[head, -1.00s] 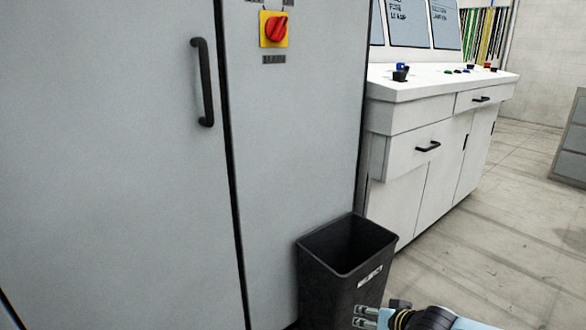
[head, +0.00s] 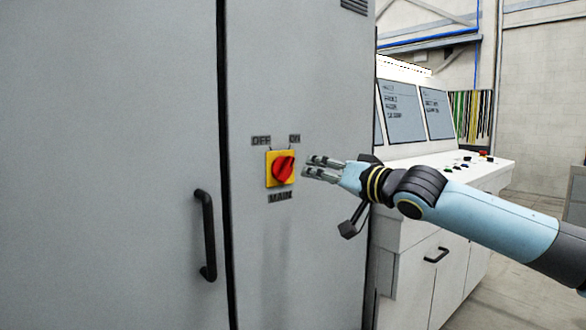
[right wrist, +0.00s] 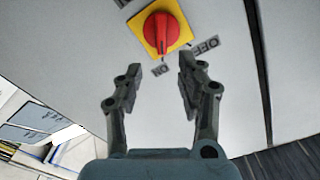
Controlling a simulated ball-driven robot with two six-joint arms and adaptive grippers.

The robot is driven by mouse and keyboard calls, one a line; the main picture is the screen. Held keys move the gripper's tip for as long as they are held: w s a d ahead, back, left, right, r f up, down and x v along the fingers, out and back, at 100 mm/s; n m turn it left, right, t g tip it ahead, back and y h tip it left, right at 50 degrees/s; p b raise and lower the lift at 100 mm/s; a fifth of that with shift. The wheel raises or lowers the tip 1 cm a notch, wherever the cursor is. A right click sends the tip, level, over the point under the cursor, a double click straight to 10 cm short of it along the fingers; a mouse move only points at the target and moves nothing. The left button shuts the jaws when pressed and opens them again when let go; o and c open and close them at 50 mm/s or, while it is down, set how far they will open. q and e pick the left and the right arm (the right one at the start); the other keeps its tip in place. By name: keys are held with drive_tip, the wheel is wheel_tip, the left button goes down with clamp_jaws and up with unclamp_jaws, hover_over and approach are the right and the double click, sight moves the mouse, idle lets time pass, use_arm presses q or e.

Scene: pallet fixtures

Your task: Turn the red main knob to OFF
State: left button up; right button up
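The red main knob (head: 284,169) sits on a yellow square plate (head: 270,181) on the grey cabinet front, with OFF at its upper left, ON at its upper right and MAIN below. The knob's grip slants toward the ON label. My right gripper (head: 310,167) is just right of the knob, apart from it. In the right wrist view the knob (right wrist: 161,30) lies beyond the fingertips, and the right gripper (right wrist: 158,82) has its fingers spread with nothing between them. My left gripper is not in view.
A black door handle (head: 206,235) stands out at the lower left of the knob. A white control console (head: 440,180) with screens and buttons stands right of the cabinet. The cabinet face around the knob is clear.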

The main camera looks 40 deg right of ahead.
sight(290, 166)
drive_tip(key=w, duration=0.5)
drive_tip(key=w+b, duration=0.1)
drive_tip(key=w, duration=0.2)
drive_tip(key=shift+a, duration=0.35)
drive_tip(key=shift+w+a, duration=0.1)
drive_tip(key=shift+w, duration=0.5)
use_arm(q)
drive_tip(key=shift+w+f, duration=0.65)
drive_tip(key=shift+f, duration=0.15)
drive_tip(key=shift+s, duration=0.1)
use_arm(e)
clamp_jaws()
